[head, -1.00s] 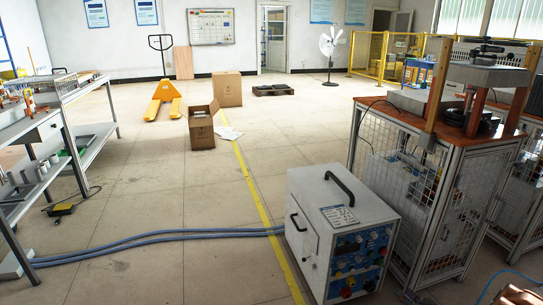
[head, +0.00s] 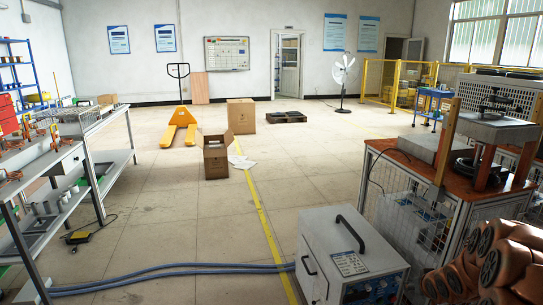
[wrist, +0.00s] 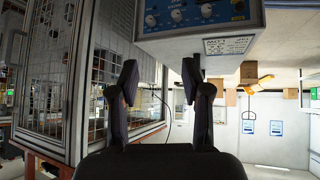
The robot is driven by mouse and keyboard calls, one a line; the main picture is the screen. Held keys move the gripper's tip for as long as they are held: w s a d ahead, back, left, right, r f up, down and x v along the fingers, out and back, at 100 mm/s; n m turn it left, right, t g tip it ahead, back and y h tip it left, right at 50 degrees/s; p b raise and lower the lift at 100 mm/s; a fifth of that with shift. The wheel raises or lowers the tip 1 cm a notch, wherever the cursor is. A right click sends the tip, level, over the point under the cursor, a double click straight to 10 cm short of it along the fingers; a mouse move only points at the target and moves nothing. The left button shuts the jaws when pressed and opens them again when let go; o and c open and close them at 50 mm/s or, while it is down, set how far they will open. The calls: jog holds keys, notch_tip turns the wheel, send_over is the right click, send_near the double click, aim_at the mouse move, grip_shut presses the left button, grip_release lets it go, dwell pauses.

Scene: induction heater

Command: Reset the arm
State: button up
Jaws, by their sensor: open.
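My gripper (wrist: 160,68) shows in the wrist view, its two dark fingers wide apart with nothing between them. That view is upside down. The white induction heater box (wrist: 205,18) with its blue knob panel lies beyond the fingertips there. In the head view the same heater box (head: 345,255) stands on the floor at the bottom, with a black handle on top. My copper-brown arm links fill the lower right corner of the head view; the gripper itself is out of that view.
A caged workbench (head: 400,160) with an orange-brown top stands at the right. A grey metal shelf table (head: 105,125) stands at the left. Blue hoses (head: 170,273) run along the floor from the heater. A yellow pallet jack (head: 178,125) and cardboard boxes (head: 216,158) stand farther back. The middle floor is open.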

jog(key=s+a+r+g+p, duration=0.25)
jog(key=s+a+r, duration=0.2)
jog(key=r, duration=0.25)
jog(key=s+a+r+g+p, duration=0.1)
jog(key=s+a+r+p, duration=0.25)
jog(key=s+r, duration=0.3)
jog(key=s+a+r+g+p, duration=0.1)
jog(key=s+a+r+p, duration=0.2)
jog(key=s+a+r, duration=0.35)
jog(key=s+a+r+g+p, duration=0.2)
jog(key=s+a+r+p, duration=0.1)
jog(key=s, duration=0.6)
jog(key=s+a+r+g+y+p, duration=0.1)
jog(key=s+a+r+p, duration=0.2)
jog(key=s+a+r, duration=0.3)
jog(key=s+a+r+n+g+p, duration=0.1)
jog(key=s+a+r+g+p, duration=0.1)
jog(key=s+r, duration=0.5)
jog(key=s+a+p, duration=0.1)
jog(key=s+a, duration=0.1)
jog(key=s, duration=0.3)
jog(key=shift+s+a+g+y, duration=0.25)
jog(key=shift+s+g+y, duration=0.05)
jog(key=shift+g, duration=0.05)
